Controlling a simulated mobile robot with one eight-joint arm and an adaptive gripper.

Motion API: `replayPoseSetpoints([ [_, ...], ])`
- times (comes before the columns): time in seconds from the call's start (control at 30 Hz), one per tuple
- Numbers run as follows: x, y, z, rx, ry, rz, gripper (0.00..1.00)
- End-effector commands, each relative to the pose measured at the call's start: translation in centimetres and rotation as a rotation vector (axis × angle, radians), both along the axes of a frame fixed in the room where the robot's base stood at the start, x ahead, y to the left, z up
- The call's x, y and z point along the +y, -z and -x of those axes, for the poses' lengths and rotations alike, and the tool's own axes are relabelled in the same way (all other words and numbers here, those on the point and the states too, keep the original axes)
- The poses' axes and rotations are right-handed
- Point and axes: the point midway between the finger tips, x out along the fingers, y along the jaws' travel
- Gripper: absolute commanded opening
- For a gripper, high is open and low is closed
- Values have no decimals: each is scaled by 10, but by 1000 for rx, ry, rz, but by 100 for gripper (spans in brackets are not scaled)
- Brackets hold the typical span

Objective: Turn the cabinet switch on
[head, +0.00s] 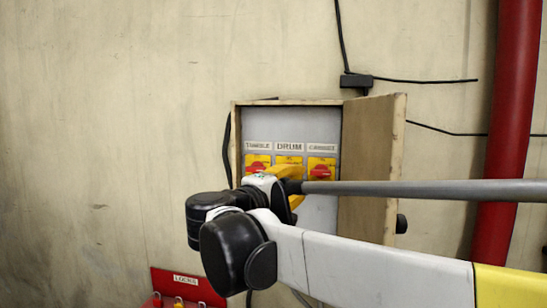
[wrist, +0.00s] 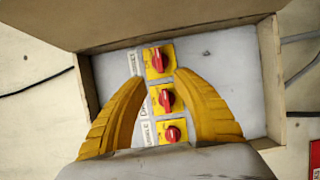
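The open cabinet (head: 236,125) on the wall holds three red rotary switches on yellow plates in a row. In the head view, the left switch (head: 257,167) and right switch (head: 320,171) show. The middle one, under the label "DRUM" (head: 290,147), is mostly hidden behind my gripper (head: 292,172). The wrist view shows all three: top (wrist: 158,60), middle (wrist: 166,99) and bottom (wrist: 173,133). My gripper (wrist: 158,77) is open and empty. Its two yellow fingers stand either side of the switch column around the middle switch. I cannot tell whether they touch anything.
The cabinet door (head: 372,165) stands open on the right, close to my arm. A red box labelled "LOCKS" (head: 186,282) sits low to the left. A red pipe (head: 510,110) runs down the wall at the right. Black cables hang around the cabinet.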

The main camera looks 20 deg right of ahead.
Motion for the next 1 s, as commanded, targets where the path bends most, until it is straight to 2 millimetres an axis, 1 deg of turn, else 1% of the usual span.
replayPoseSetpoints([
  [0.07, -5, -2, -4, -2, 2, 6, 34],
  [0.17, -18, -1, -11, -1, 4, 5, 34],
  [0.4, -59, -2, -38, -1, 4, 4, 34],
  [0.57, -79, -1, -52, -1, 3, 3, 34],
  [0.73, -88, 0, -58, -1, 1, 3, 34],
  [1.0, -89, 0, -59, -1, 0, 3, 34],
])
